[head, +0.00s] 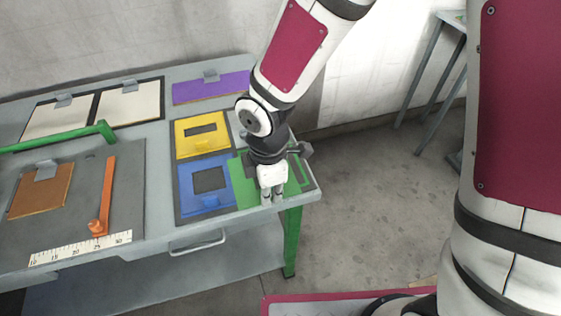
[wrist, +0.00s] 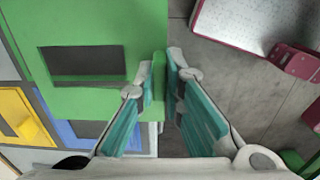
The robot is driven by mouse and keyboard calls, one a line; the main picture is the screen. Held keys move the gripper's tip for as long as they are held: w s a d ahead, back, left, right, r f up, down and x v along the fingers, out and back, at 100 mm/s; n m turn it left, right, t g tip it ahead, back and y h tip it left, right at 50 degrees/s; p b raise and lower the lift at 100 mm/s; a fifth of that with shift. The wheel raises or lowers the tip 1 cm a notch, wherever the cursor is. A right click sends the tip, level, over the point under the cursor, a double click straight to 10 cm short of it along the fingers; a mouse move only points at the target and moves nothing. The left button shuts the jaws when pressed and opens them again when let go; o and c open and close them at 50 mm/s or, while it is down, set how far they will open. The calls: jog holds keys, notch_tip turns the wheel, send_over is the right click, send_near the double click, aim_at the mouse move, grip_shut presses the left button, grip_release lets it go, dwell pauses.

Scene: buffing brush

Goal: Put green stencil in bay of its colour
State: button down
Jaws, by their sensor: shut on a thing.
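The green stencil (head: 244,183) is a flat plate with a rectangular window, at the right end of the table beside the blue stencil (head: 207,184). My gripper (head: 272,196) is over its front right part, pointing down. In the wrist view, my gripper (wrist: 165,85) is shut on the edge of the green stencil (wrist: 90,22), whose dark window faces the camera. The green plate overlaps part of the blue stencil (wrist: 85,130) in that view. I cannot tell whether it rests on the surface or hangs just above it. The bay beneath it is mostly hidden.
A yellow stencil (head: 202,134) lies behind the blue one, and a purple plate (head: 212,88) is at the back. An orange bar (head: 105,195), a brown plate (head: 42,190) and a ruler (head: 80,248) are at the left. The table's right edge is close to my gripper.

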jog(key=w, duration=0.2)
jog(key=w+d, duration=0.1)
jog(key=w, duration=0.1)
jog(key=w+d, duration=0.1)
jog(key=w, duration=0.1)
jog(key=shift+d+f, duration=0.1)
jog(key=shift+f, duration=1.95)
jog(key=shift+f, duration=0.15)
jog(key=c, duration=1.7)
grip_release()
notch_tip(320, 180, up, 12)
jog(key=shift+r+p, duration=0.15)
jog(key=shift+p, duration=0.35)
